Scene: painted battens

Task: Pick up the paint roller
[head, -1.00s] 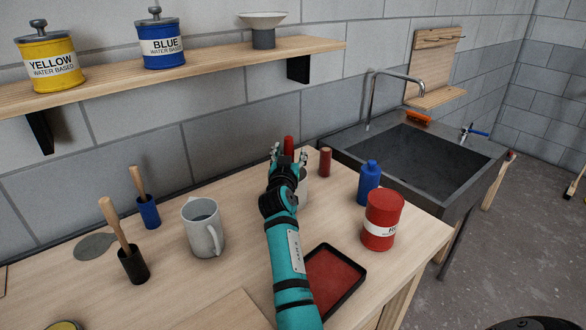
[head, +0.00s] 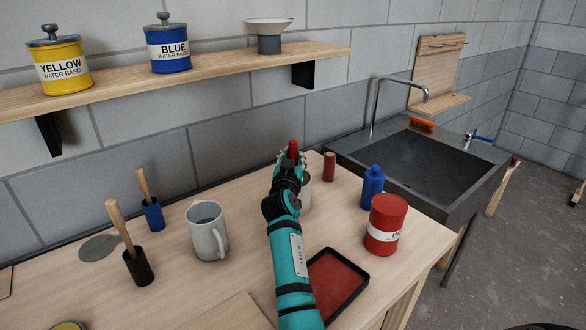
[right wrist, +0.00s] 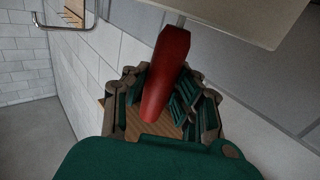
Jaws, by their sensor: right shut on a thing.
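The paint roller's red handle (head: 293,149) stands up between the fingers of my right gripper (head: 291,157), near the wall at the back of the workbench. In the right wrist view my right gripper (right wrist: 160,100) is shut around the red handle (right wrist: 168,70). A thin metal rod runs from the handle to a wide pale piece (right wrist: 240,18), which is cut off by the frame. In the head view a white rounded thing (head: 307,192) is partly hidden behind my right gripper; I cannot tell if it is part of the roller. My left gripper is not in view.
On the workbench (head: 180,285) stand a red cylinder (head: 329,167), a blue bottle (head: 372,186), a red can (head: 385,225), a red paint tray (head: 337,283), a white jug (head: 207,232) and two wooden-handled tools. A shelf (head: 215,79) overhangs the back. A sink (head: 425,165) lies right.

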